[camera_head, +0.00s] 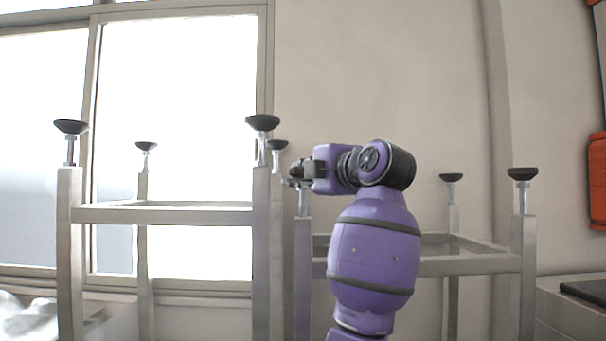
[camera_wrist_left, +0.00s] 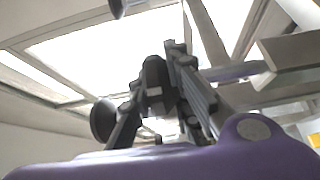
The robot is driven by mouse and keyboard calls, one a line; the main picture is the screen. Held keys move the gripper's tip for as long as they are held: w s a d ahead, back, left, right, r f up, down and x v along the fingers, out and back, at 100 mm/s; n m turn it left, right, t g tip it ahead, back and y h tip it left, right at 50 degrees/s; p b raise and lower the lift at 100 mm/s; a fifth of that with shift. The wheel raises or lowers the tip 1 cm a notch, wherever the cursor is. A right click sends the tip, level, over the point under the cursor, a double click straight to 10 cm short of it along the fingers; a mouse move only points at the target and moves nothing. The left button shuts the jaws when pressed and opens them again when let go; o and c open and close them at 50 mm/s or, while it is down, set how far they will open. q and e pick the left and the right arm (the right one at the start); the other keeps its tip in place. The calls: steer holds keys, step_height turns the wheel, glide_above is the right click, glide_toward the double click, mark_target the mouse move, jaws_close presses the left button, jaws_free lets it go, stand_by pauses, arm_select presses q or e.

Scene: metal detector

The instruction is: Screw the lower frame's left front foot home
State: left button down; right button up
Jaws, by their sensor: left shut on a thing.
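Two upturned metal frames show in the head view. The lower frame (camera_head: 470,264) is on the right. Its left front foot is at the top of the left front post (camera_head: 303,255); a bit of its metal stud (camera_head: 303,206) shows. My left gripper (camera_head: 294,181) comes in from the right and is shut at that foot, hiding its pad. In the left wrist view the fingers (camera_wrist_left: 158,95) close around a dark part. A stud (camera_wrist_left: 236,72) runs from there towards a post (camera_wrist_left: 292,60). How deep the stud sits is unclear. My right gripper is out of view.
The taller frame (camera_head: 165,215) stands close on the left; its right front foot (camera_head: 263,123) and right back foot (camera_head: 277,146) are near my gripper. The lower frame's right front foot (camera_head: 522,174) and right back foot (camera_head: 451,178) stand clear. Behind are a window and bare wall.

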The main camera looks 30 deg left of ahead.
arm_select(q)
steer(key=shift+m+t, duration=0.3)
steer(key=shift+t, duration=0.1)
steer(key=m+t+h, duration=0.5)
steer(key=t+h, duration=0.1)
steer(key=m+t+h, duration=0.2)
steer(key=m+h, duration=0.1)
steer(key=h, duration=0.2)
steer(key=shift+d+m, duration=0.1)
steer(key=shift+m, duration=0.2)
steer(key=shift+m+t+h, duration=0.3)
steer(key=shift+m+h, duration=0.3)
steer(key=shift+h, duration=0.2)
steer(key=shift+f+m+h, duration=0.1)
steer(key=shift+m+h, duration=0.2)
steer(key=shift+h, duration=0.1)
steer(key=c, duration=1.7)
jaws_free()
steer(key=shift+o, duration=0.3)
steer(key=shift+s, duration=0.1)
